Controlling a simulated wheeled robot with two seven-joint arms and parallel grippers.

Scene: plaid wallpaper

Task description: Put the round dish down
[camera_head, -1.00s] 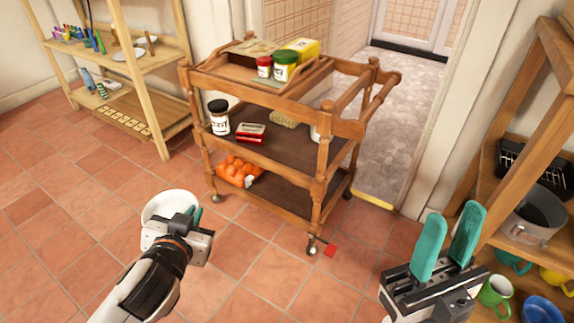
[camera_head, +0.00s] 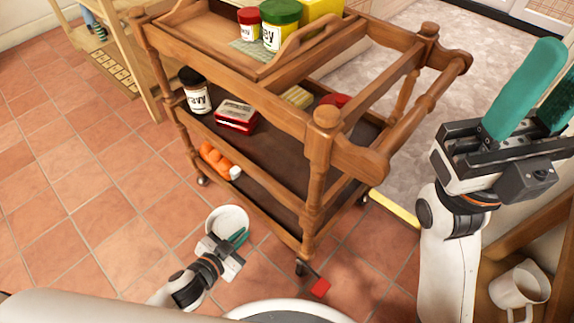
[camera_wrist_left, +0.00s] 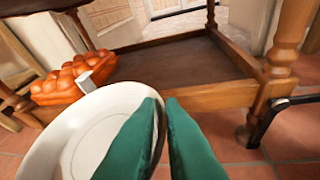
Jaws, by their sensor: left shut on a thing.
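The white round dish (camera_head: 226,215) is held low in front of the wooden trolley. My left gripper (camera_head: 241,236) is shut on its rim. In the left wrist view the dish (camera_wrist_left: 72,140) is tilted, with the green fingertips (camera_wrist_left: 164,103) at its right side. Behind it is the trolley's bottom shelf (camera_wrist_left: 180,62), apart from the dish as far as I can tell. My right gripper (camera_head: 543,85) is raised at the right, open and empty, its green fingers apart.
The trolley (camera_head: 318,150) has corner posts and rails. Its bottom shelf holds an orange packet (camera_head: 215,160) at the left; its right part looks bare. The middle shelf holds a dark jar (camera_head: 195,92) and a red box (camera_head: 236,117). A mug (camera_head: 519,286) is at lower right.

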